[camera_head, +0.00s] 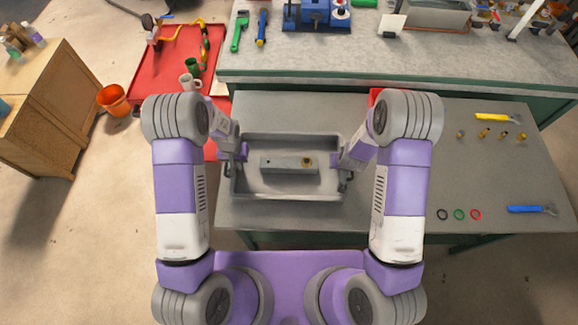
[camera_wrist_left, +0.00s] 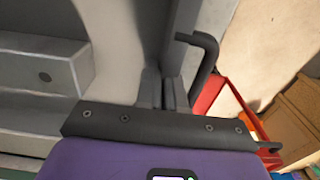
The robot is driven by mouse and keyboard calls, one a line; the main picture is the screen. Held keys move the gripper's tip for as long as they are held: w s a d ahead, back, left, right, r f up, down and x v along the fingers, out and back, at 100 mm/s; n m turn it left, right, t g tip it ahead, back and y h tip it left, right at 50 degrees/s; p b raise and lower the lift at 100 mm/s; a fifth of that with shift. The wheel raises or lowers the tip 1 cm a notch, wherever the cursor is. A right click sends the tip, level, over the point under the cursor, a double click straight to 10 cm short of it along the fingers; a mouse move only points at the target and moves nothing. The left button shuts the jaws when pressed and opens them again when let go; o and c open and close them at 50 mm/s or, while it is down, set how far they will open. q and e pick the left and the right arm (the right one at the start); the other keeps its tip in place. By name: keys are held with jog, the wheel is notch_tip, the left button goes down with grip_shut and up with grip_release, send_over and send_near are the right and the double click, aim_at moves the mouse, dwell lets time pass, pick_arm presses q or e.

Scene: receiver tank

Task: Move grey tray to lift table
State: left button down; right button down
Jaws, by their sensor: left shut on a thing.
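The grey tray (camera_head: 290,194) is a shallow rectangular box over the near left part of a grey table (camera_head: 400,205). A grey block (camera_head: 285,163) with a brass-coloured fitting lies in it. My left gripper (camera_head: 235,165) is shut on the tray's left side; in the left wrist view its fingers (camera_wrist_left: 165,93) meet at the tray wall beside a dark bent handle (camera_wrist_left: 207,55). My right gripper (camera_head: 344,172) is at the tray's right side; its fingertips are too small to tell their state. I cannot tell whether the tray touches the table, or which surface is the lift table.
A workbench (camera_head: 350,62) with tools runs along the back. An orange bucket (camera_head: 114,99) and wooden cabinet (camera_head: 50,110) are farther left. Rings, brass fittings and two wrenches lie on the table's right.

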pick_arm(q)
jog(key=shift+r, duration=0.15)
pick_arm(e)
jog(key=shift+r, duration=0.15)
